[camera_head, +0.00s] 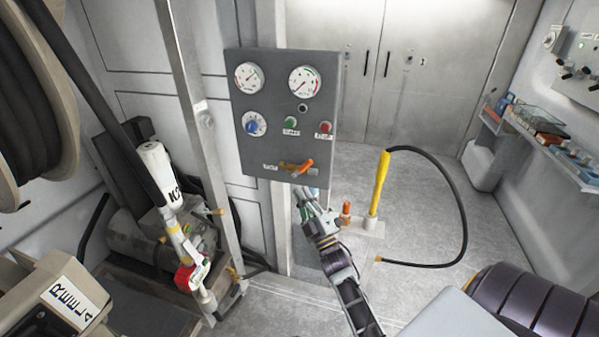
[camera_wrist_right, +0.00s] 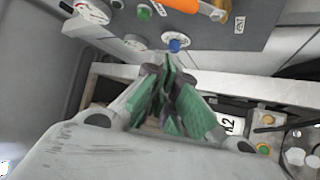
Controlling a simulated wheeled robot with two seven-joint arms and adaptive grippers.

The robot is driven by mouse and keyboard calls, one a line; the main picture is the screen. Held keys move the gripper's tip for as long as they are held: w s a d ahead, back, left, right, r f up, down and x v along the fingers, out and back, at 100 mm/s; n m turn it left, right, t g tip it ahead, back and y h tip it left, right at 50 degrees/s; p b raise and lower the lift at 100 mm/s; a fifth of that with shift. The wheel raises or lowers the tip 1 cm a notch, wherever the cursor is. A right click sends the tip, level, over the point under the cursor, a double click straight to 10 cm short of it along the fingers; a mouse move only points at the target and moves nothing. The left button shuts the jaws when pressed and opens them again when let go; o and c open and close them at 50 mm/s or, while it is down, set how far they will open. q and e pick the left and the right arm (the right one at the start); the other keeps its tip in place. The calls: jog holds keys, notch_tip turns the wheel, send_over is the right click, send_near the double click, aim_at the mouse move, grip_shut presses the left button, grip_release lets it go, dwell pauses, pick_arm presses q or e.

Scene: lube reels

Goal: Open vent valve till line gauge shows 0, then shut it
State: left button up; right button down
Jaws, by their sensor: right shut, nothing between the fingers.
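A grey panel (camera_head: 262,112) carries the orange vent valve handle (camera_head: 297,166) at its bottom edge. Two white dial gauges sit at the panel top, a left one (camera_head: 248,78) and a right one (camera_head: 304,82). Their labels and exact readings are too small to read. My right gripper (camera_head: 305,196) is just below the panel and the handle, apart from the handle. Its green-padded fingers (camera_wrist_right: 170,95) are shut and empty. My left gripper is not in view.
The panel also has a blue knob dial (camera_head: 253,124), a green button (camera_head: 291,122) and a red button (camera_head: 325,127). A yellow post (camera_head: 379,184) with a black hose stands to the right. A metal upright (camera_head: 205,120) and reel gear (camera_head: 30,100) crowd the left.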

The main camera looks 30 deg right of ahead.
aim_at(300, 171)
jog(key=shift+w, duration=0.1)
jog(key=shift+a+x, duration=0.3)
jog(key=shift+x, duration=4.65)
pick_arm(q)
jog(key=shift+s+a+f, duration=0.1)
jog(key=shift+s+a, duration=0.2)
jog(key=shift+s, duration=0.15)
pick_arm(e)
jog(key=shift+s+d+f, duration=0.1)
jog(key=shift+d+f, duration=0.25)
jog(key=shift+d, duration=0.3)
jog(key=shift+s+d+f, duration=0.1)
jog(key=shift+d+f, duration=0.25)
jog(key=shift+d, duration=0.35)
jog(key=shift+s+d+f, duration=0.1)
jog(key=shift+d+f, duration=0.25)
jog(key=shift+d, duration=0.3)
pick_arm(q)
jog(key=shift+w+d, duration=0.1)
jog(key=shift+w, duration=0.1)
pick_arm(e)
jog(key=shift+f+h, duration=0.1)
jog(key=shift+h, duration=0.2)
jog(key=shift+m, duration=0.3)
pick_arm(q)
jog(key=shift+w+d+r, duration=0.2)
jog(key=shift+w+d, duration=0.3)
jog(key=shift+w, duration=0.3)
